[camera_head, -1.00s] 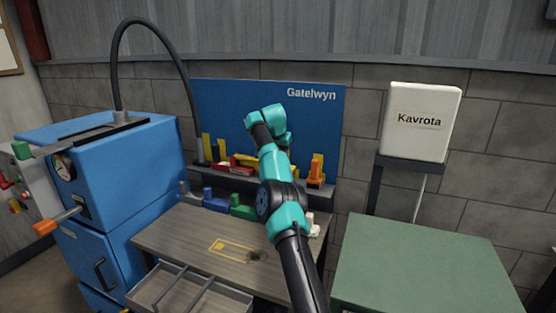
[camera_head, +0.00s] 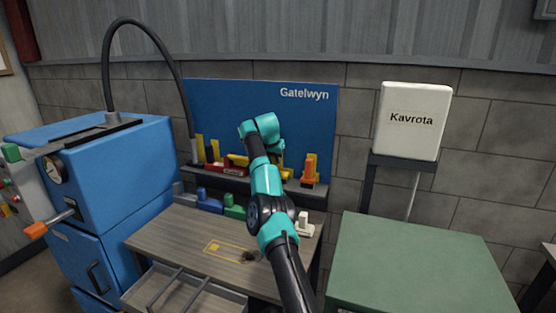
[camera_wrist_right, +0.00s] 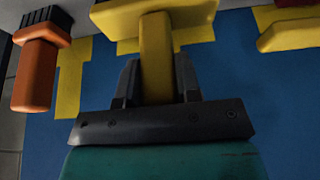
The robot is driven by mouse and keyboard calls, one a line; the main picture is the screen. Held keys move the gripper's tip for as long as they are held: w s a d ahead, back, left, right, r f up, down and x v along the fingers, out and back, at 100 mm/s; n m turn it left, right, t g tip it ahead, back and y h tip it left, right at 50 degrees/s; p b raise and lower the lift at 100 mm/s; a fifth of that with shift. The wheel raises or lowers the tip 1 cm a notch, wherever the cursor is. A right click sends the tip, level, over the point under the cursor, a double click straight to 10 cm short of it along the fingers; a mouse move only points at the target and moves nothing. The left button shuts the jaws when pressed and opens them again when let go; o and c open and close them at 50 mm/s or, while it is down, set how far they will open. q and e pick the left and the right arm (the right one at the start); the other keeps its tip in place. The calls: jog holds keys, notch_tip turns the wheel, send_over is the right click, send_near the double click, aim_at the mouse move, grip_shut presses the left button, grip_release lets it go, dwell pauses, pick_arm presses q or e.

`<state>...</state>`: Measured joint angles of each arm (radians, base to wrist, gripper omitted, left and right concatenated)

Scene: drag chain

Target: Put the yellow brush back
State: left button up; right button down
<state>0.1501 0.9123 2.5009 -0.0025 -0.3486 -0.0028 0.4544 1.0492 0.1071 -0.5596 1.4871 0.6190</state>
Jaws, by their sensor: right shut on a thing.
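The yellow brush shows in the right wrist view, with its wide yellow head (camera_wrist_right: 185,20) at the top and its handle (camera_wrist_right: 156,50) between my fingers. My right gripper (camera_wrist_right: 157,66) is shut on that handle. Yellow patches on the blue board lie behind the head. In the head view my right arm reaches to the shelf (camera_head: 262,186) in front of the blue board (camera_head: 225,110). The arm hides most of the gripper there, and a bit of yellow shows just right of it. My left gripper is not in view.
An orange brush (camera_head: 309,172) stands on the shelf right of my gripper; a red one (camera_head: 235,164) is to the left. Blue (camera_head: 208,203), green (camera_head: 234,207) and white (camera_head: 304,226) items stand on the bench below. A blue machine (camera_head: 110,180) is at left.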

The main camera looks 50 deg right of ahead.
jog(key=shift+f, duration=0.1)
jog(key=c, duration=0.8)
grip_release()
jog(key=v, duration=1.2)
jog(key=shift+a, duration=0.1)
